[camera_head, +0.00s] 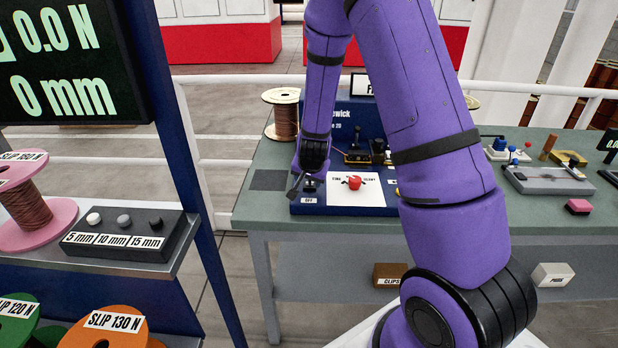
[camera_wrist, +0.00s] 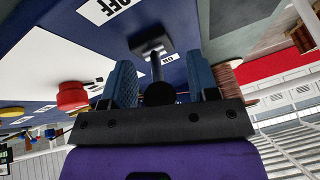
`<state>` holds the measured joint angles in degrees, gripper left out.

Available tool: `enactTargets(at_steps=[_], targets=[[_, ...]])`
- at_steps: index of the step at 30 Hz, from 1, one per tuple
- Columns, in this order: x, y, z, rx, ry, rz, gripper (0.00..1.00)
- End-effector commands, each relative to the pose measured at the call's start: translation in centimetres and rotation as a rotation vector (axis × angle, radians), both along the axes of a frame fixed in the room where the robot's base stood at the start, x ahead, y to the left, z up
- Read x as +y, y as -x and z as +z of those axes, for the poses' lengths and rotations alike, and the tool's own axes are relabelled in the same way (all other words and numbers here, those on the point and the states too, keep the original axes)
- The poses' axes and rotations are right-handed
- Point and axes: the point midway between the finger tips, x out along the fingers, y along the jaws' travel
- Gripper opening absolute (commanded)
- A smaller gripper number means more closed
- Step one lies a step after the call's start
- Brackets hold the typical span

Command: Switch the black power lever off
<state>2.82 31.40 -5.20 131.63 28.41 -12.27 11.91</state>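The black power lever stands on the blue panel, its knob (camera_wrist: 159,94) close to the camera in the wrist view and its square base (camera_wrist: 151,46) beyond. The lever leans to the side of the ON label (camera_wrist: 168,60), away from the OFF label (camera_wrist: 106,11). My gripper (camera_wrist: 161,84) is open, with one blue finger on each side of the knob and a gap showing on both sides. In the head view my gripper (camera_head: 303,183) is at the panel's left end, just above the OFF label (camera_head: 308,201), and mostly hides the lever.
A red button (camera_head: 354,183) on a white plate sits right of the lever; it also shows in the wrist view (camera_wrist: 72,97). A copper-wire spool (camera_head: 284,115) stands behind on the green bench (camera_head: 262,207). A shelf with three push buttons (camera_head: 124,221) is at left.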

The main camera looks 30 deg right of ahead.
Motion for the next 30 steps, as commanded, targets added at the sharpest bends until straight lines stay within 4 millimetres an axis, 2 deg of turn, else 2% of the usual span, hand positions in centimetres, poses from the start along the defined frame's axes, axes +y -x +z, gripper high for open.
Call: enactTargets(at_steps=[7,17,30], targets=[[0.2,0.4,0.9,0.0,0.001,0.001,0.54],[1.3,2.5,5.1,-0.004,0.0,0.002,0.54],[2.0,4.1,8.2,0.0,0.002,0.002,0.54]])
